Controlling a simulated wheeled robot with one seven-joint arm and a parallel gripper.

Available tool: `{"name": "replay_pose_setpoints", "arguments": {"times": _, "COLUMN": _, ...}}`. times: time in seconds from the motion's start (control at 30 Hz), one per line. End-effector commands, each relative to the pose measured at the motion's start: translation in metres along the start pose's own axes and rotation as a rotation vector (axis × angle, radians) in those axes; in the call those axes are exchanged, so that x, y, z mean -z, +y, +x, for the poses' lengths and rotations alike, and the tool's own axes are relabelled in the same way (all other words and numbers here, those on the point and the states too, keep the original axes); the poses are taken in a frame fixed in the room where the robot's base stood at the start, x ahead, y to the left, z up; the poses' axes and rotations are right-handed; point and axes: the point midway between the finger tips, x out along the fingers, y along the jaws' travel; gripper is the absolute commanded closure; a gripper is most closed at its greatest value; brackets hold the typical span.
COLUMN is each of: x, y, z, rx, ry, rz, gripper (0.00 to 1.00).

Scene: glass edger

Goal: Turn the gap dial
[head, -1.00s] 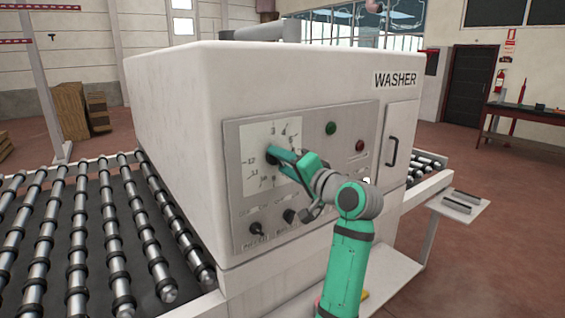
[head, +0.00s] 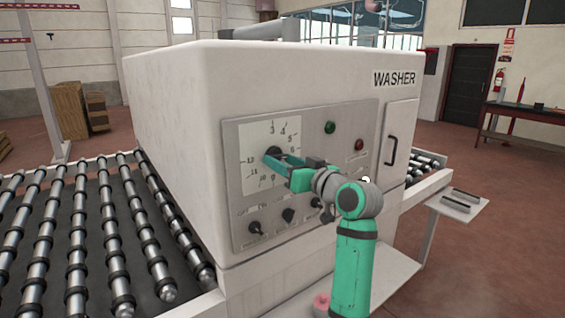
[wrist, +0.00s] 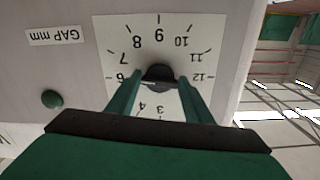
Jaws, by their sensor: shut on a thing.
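The gap dial's white square face (head: 256,135) with black numbers is on the left of the washer's front panel. It also shows upside down in the wrist view (wrist: 160,22), beside a "GAP mm" label (wrist: 56,36). Its dark round knob (wrist: 159,73) is at the centre of the face. My gripper (head: 276,160) reaches it from the right and front. In the wrist view, the green fingers of my gripper (wrist: 160,80) are on either side of the knob, shut on it. The fingers cover some of the numbers. I cannot tell where the knob points.
Several dark switches (head: 289,214) sit below the dial. A green button (head: 330,127) and a red button (head: 359,144) are to its right. The roller conveyor (head: 85,235) lies left of the washer (head: 180,120). A small side shelf (head: 458,207) juts out at right.

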Motion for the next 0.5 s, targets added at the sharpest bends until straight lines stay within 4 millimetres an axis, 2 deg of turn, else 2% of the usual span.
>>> {"name": "replay_pose_setpoints", "arguments": {"times": 0.2, "x": -0.0023, "y": 0.0013, "z": -0.0002, "rx": 0.000, "ry": -0.005, "rz": -0.099, "gripper": 0.76}}
{"name": "replay_pose_setpoints", "arguments": {"times": 0.5, "x": -0.0025, "y": 0.0012, "z": 0.0002, "rx": 0.001, "ry": -0.005, "rz": -0.154, "gripper": 0.76}}
